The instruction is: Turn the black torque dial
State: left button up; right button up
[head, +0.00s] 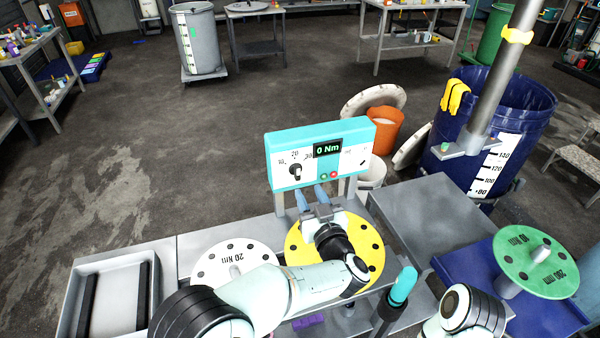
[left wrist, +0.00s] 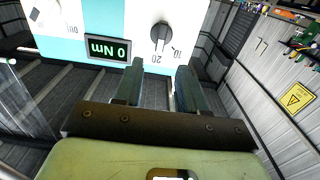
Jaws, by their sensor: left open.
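The black torque dial (head: 295,172) sits on the white face of a turquoise-edged box, below the numbers 10, 20 and 30. The green readout (head: 327,148) beside it shows 0 Nm. My left gripper (head: 311,193) is open and empty, with its two blue fingers raised below and slightly right of the dial. In the left wrist view, where the box appears upside down, the dial (left wrist: 160,36) lies beyond and between the fingertips (left wrist: 161,68), apart from them. My right gripper is not in view; only part of my right arm shows at the lower right.
A yellow disc (head: 300,250) lies under my left gripper, with a white disc (head: 236,262) to its left. A teal-topped upright tool (head: 403,285) stands right of my left arm. A green disc (head: 537,262) and a blue barrel (head: 520,105) are on the right.

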aim_at(298, 171)
pick_arm(q)
jog(key=p+x, duration=0.1)
jog(key=x, duration=0.7)
grip_shut()
